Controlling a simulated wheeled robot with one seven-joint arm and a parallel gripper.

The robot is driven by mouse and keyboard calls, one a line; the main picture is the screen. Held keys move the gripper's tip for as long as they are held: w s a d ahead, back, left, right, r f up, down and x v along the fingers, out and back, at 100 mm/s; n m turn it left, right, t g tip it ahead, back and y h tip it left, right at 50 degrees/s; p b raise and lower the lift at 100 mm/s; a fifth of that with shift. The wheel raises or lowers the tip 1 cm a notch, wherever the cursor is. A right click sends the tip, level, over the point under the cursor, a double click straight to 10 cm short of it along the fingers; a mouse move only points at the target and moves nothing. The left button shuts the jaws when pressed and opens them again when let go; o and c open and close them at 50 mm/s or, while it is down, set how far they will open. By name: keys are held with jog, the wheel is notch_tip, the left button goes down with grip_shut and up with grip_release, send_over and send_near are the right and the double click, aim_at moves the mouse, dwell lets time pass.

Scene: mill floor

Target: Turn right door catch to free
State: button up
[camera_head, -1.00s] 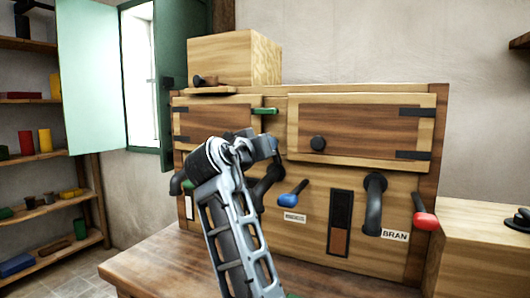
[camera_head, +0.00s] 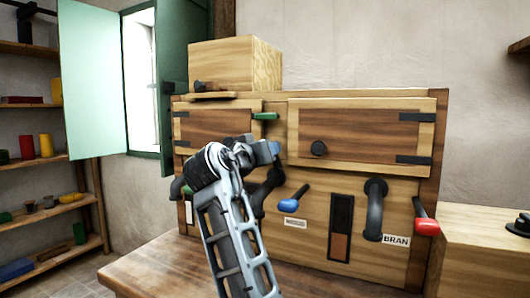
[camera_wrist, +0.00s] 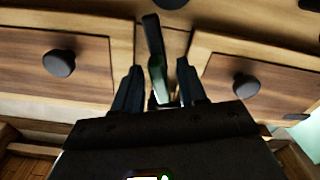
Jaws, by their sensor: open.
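A green-handled catch (camera_head: 265,116) lies about level on the strip between the two wooden doors, beside the upper left corner of the right door (camera_head: 360,132). In the wrist view, which is upside down against the head view, the catch (camera_wrist: 158,78) shows as a dark and green bar between my gripper's fingers (camera_wrist: 158,92). My gripper is open, with one finger on each side of the bar. I cannot tell whether either finger touches it. In the head view my arm hides most of the gripper and part of the left door (camera_head: 215,125).
Below the doors are a blue-tipped lever (camera_head: 289,205), a red-tipped lever (camera_head: 427,226) and a dark pipe (camera_head: 375,208) by the BRAN label. A wooden box (camera_head: 222,66) stands on top. An open green shutter (camera_head: 92,78) and shelves are at left.

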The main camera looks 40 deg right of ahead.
jog(key=v, duration=0.7)
jog(key=shift+a, duration=0.25)
jog(key=shift+s, duration=0.1)
